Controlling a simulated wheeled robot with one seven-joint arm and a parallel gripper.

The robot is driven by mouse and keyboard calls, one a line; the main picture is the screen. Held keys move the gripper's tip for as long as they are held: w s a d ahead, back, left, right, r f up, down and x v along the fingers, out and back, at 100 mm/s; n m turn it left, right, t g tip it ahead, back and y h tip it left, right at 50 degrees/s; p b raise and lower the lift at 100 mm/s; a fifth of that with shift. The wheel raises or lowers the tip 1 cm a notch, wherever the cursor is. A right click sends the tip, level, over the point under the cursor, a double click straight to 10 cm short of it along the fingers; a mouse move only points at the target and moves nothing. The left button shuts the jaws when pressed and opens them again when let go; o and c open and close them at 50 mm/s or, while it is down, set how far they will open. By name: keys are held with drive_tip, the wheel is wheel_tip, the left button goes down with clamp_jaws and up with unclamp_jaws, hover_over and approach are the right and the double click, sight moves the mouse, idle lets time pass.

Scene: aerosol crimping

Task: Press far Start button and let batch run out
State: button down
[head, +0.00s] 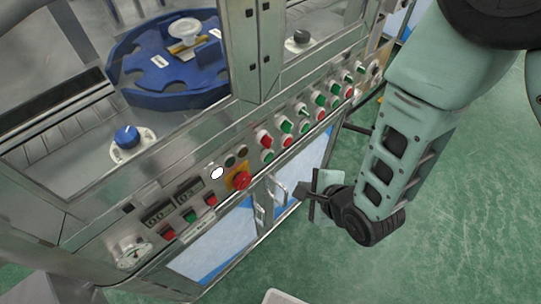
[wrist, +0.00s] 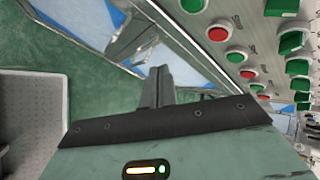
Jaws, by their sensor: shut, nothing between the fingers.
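The machine's slanted control panel carries rows of green buttons (head: 320,99) and red buttons (head: 320,115) towards its far end. They also show in the wrist view, with a green button (wrist: 237,54) and a red button (wrist: 218,34) to the right of my fingers. Labels are too small to read, so I cannot tell which one is the far Start button. My gripper (head: 309,193) is shut and empty in front of the machine's lower front, apart from the buttons. In the wrist view my gripper (wrist: 158,80) points towards the lower front with its fingers together.
A red emergency stop (head: 242,180) sits on a yellow plate nearer on the panel. Door handles (head: 279,190) stick out below the panel, close to my gripper. A blue star wheel (head: 170,85) lies behind the frame post. Green floor (head: 480,200) is clear at right.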

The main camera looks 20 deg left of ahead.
sight(268, 157)
drive_tip(key=w+a, duration=0.3)
drive_tip(key=a, duration=0.4)
drive_tip(key=shift+a, duration=0.3)
idle(1.8)
drive_tip(key=shift+w+a, duration=0.2)
drive_tip(key=shift+a, duration=0.2)
